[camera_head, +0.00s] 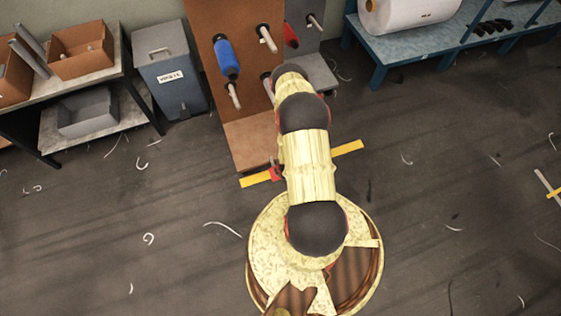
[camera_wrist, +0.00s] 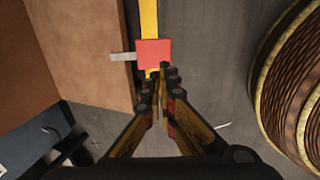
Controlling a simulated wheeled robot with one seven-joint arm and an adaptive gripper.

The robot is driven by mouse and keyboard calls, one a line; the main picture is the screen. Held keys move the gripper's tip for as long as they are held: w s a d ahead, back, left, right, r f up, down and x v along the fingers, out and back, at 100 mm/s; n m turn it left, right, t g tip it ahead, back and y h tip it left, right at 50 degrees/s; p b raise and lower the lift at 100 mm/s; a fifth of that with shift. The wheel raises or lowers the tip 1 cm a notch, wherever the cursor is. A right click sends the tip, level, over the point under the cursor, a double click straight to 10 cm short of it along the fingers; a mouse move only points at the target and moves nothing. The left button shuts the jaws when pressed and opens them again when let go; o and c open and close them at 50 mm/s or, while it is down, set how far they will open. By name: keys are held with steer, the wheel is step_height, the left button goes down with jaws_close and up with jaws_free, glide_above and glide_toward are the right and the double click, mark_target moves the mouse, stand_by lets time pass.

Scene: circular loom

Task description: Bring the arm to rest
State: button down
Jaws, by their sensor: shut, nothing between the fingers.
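My arm stretches from the bottom middle up toward the brown panel (camera_head: 239,45) in the head view. My gripper is hidden behind the arm links there. In the wrist view my gripper (camera_wrist: 160,76) is shut and empty, its fingertips together. The tips appear just below a red block (camera_wrist: 153,53) with a short grey bar, on a yellow floor strip (camera_wrist: 149,17). I cannot tell whether they touch it. The red block also shows beside my arm in the head view (camera_head: 276,174).
A blue spool (camera_head: 226,58), a red spool (camera_head: 290,36) and pale pegs stand out from the panels. A grey bin (camera_head: 170,75) and a shelf with boxes (camera_head: 82,50) are at left. A blue bench (camera_head: 430,45) bears a white roll (camera_head: 408,12). Open floor lies right, with scattered thread scraps.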

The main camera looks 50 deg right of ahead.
stand_by(0.4)
steer(key=s+a+r+m+g+y, duration=0.45)
steer(key=s+a+m, duration=0.4)
steer(key=s, duration=0.25)
steer(key=w+a+r+m+g, duration=0.1)
steer(key=w+r+m, duration=0.15)
steer(key=r, duration=1.05)
steer(key=w+a+r+m+h, duration=0.15)
steer(key=w+r, duration=0.25)
steer(key=r, duration=1)
steer(key=w+a+r+m+g, duration=0.1)
steer(key=w+r+m, duration=0.2)
steer(key=r, duration=1)
steer(key=s+a+r+n+t, duration=0.1)
steer(key=a+r+t, duration=0.2)
steer(key=r, duration=0.8)
steer(key=s+a+r+n+t, duration=0.1)
steer(key=a+r+t, duration=0.2)
steer(key=a+r, duration=0.5)
steer(key=s+a+r+n+t+h, duration=0.1)
steer(key=a+r, duration=0.5)
steer(key=r, duration=0.8)
steer(key=shift+s+r+n+t, duration=0.35)
steer(key=shift+s+t, duration=0.15)
steer(key=shift+t, duration=0.45)
